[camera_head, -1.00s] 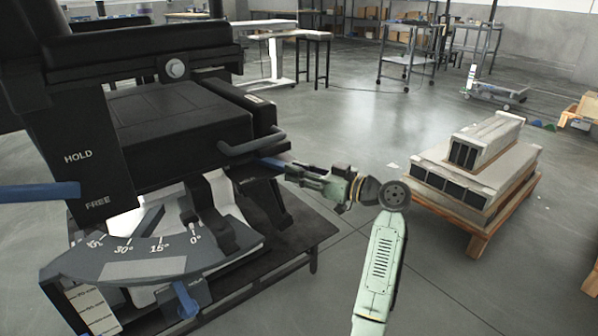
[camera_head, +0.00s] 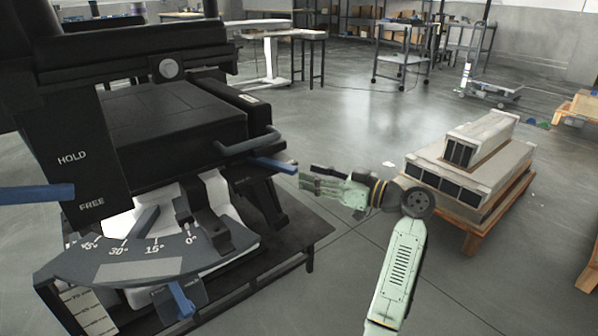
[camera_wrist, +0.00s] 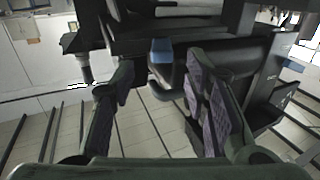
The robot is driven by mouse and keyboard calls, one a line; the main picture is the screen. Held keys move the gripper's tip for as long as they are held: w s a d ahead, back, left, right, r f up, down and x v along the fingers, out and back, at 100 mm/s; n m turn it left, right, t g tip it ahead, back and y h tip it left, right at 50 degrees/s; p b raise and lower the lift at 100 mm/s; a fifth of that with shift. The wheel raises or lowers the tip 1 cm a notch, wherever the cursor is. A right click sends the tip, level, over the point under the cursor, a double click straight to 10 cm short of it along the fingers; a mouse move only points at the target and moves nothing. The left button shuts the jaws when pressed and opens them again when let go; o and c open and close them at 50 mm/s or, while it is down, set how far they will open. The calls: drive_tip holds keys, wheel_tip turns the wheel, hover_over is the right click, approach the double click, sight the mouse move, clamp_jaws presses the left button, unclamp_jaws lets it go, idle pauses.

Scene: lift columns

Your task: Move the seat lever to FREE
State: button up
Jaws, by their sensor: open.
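A blue lever (camera_head: 275,165) sticks out of the black seat unit (camera_head: 175,120) under its side handle; its blue end also shows between my fingers in the wrist view (camera_wrist: 162,50). My gripper (camera_head: 308,180) is open, just right of that blue end; the fingers (camera_wrist: 158,95) hold nothing. A second blue lever (camera_head: 37,194) crosses a black plate (camera_head: 85,180) at far left, between HOLD and FREE and nearer FREE. A third blue lever (camera_head: 182,298) hangs below the angle scale (camera_head: 150,255). I cannot tell from lettering which one is the seat lever.
A black bar handle (camera_head: 250,142) sits just above the lever near my gripper. A dark base frame (camera_head: 285,250) runs below. A pallet with grey blocks (camera_head: 470,170) stands to the right of my arm. The floor between is clear.

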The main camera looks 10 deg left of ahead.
drive_tip(key=v, duration=0.6)
drive_tip(key=shift+d, duration=0.1)
idle(0.4)
